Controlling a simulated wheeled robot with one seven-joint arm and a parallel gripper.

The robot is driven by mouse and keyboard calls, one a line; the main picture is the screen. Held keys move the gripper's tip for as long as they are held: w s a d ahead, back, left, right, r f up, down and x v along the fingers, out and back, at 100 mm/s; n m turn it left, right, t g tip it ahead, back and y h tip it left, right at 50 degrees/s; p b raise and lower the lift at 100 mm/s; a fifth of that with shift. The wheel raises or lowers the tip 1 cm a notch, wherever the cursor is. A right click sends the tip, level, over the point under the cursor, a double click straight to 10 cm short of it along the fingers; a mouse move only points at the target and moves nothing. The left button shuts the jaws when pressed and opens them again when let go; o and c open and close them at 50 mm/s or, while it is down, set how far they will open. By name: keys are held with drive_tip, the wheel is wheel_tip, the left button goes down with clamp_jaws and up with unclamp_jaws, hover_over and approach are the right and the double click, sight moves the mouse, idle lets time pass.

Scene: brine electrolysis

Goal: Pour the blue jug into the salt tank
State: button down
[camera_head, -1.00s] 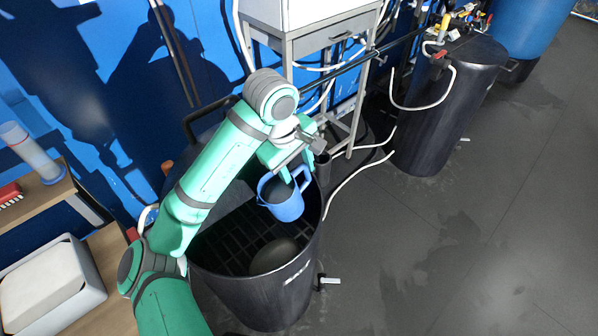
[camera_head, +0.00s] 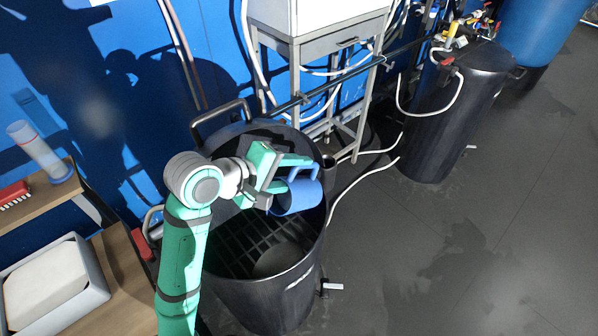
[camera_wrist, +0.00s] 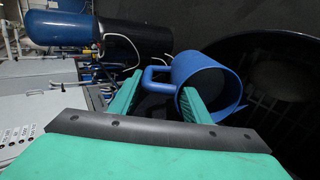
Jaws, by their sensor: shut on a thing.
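The blue jug (camera_head: 299,196) is in my gripper (camera_head: 296,172), over the right part of the open black salt tank (camera_head: 285,296). The jug is tilted on its side. In the wrist view, my gripper's green fingers (camera_wrist: 160,100) are at the handle side of the blue jug (camera_wrist: 207,82), and its open mouth shows dark inside. The salt tank (camera_wrist: 275,60) fills the right of the wrist view as a dark round opening. In the head view, a dark grid and a grey rounded heap show inside the tank. I see no stream leaving the jug.
A grey metal stand (camera_head: 322,45) is behind the tank, with white hoses beside it. Another black tank (camera_head: 450,110) is at the upper right. A wooden shelf with a grey bin (camera_head: 90,305) is at the left. The floor at right is clear.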

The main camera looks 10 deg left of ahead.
drive_tip(key=shift+s+a+r+t+h, duration=0.4)
drive_tip(key=shift+s+t+h, duration=0.15)
drive_tip(key=shift+t, duration=0.25)
drive_tip(key=shift+s+a+r+t+h, duration=0.5)
drive_tip(key=shift+s+t+h, duration=0.15)
drive_tip(key=shift+t, duration=0.15)
drive_tip(key=shift+s+a+r+t+h, duration=0.35)
drive_tip(key=shift+s+a+t+h, duration=0.2)
drive_tip(key=shift+t, duration=0.25)
drive_tip(key=shift+s+a+r+t+h, duration=0.1)
drive_tip(key=shift+s+a+t+h, duration=0.4)
drive_tip(key=shift+s+t+h, duration=0.2)
drive_tip(key=shift+s+a+r+t+h, duration=0.1)
drive_tip(key=shift+s+a+t+h, duration=0.45)
drive_tip(key=shift+s+t, duration=0.2)
drive_tip(key=shift+w+d, duration=0.1)
idle(1.5)
